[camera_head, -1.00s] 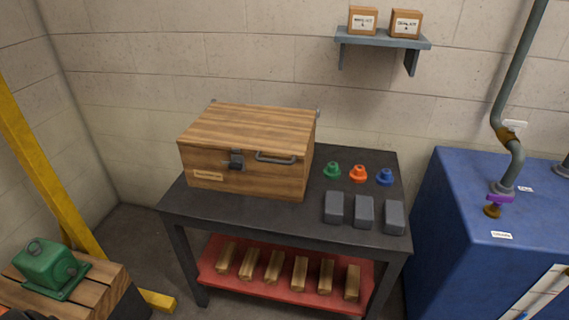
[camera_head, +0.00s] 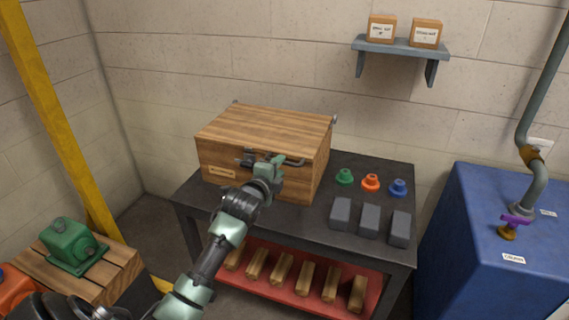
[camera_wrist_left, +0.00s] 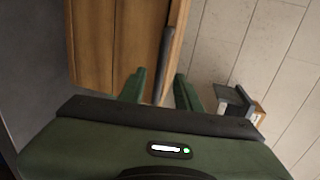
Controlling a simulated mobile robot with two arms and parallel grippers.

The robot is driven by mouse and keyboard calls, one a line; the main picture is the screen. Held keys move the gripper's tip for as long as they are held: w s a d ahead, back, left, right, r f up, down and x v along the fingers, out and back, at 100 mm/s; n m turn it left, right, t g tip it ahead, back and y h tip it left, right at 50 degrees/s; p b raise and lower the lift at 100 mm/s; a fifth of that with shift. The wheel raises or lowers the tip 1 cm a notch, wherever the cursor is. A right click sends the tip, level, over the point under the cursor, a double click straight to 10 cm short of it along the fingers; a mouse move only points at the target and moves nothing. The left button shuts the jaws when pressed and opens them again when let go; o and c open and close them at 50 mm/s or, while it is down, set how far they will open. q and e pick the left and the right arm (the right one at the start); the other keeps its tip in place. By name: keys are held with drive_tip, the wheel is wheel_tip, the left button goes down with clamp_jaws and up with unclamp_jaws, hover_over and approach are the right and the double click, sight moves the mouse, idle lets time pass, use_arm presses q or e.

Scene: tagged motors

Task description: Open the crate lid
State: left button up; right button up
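The wooden crate (camera_head: 226,172) sits on the dark table with its plank lid (camera_head: 266,125) shut. My right gripper is not in view.
Green (camera_head: 344,176), orange (camera_head: 370,182) and blue (camera_head: 398,187) knobs and grey blocks (camera_head: 369,220) stand on the table (camera_head: 310,225) right of the crate. A blue cabinet (camera_head: 500,225) is at right. A shelf (camera_head: 400,48) with two boxes hangs above. A yellow post (camera_head: 50,110) stands at left.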

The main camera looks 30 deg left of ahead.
sight(284, 163)
use_arm(q)
drive_tip(key=shift+x, duration=2.15)
drive_tip(key=shift+d, duration=0.1)
clamp_jaws()
